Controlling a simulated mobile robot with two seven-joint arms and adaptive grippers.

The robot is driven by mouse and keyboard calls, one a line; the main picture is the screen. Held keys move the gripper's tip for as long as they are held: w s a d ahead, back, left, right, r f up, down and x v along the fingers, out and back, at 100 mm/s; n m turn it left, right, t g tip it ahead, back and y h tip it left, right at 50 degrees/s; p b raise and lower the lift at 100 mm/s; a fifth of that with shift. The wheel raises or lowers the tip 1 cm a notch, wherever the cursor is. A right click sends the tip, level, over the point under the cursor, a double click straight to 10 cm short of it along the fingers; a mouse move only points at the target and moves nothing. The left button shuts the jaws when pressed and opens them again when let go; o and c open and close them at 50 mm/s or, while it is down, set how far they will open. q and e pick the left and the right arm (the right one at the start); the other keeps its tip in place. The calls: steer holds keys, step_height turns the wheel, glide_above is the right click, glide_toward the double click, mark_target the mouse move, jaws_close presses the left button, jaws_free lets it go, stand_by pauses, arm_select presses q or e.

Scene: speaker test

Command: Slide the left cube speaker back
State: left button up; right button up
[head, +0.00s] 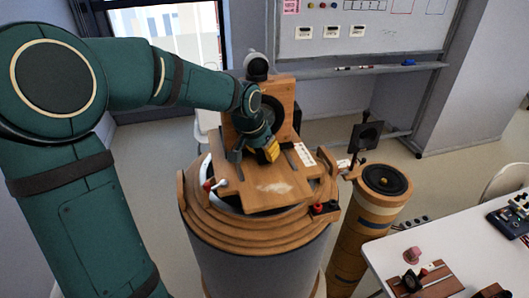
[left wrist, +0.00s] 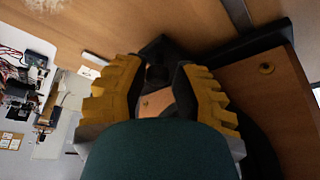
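In the head view, a wooden cube speaker (head: 285,91) with a dark round cone stands at the back of a wooden board (head: 270,192) on top of a large round drum. My left gripper (head: 268,148), with yellow fingertips, reaches down in front of the speaker and hides its lower front. In the left wrist view, the left gripper's yellow fingers (left wrist: 160,92) are apart, with dark and wooden surfaces visible between them. A wooden panel with a brass screw (left wrist: 268,85) lies to their right. Whether the fingers touch the speaker is unclear. My right gripper is not in view.
The drum (head: 255,250) has stepped wooden rings, and red and black knobs (head: 325,208) at its front right rim. A wooden cylinder speaker (head: 370,215) and a black square plate (head: 365,136) stand to the right. A white table (head: 405,245) with devices is at the lower right.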

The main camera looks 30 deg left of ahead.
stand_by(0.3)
arm_select(q)
steer(key=v, duration=1.2)
stand_by(0.4)
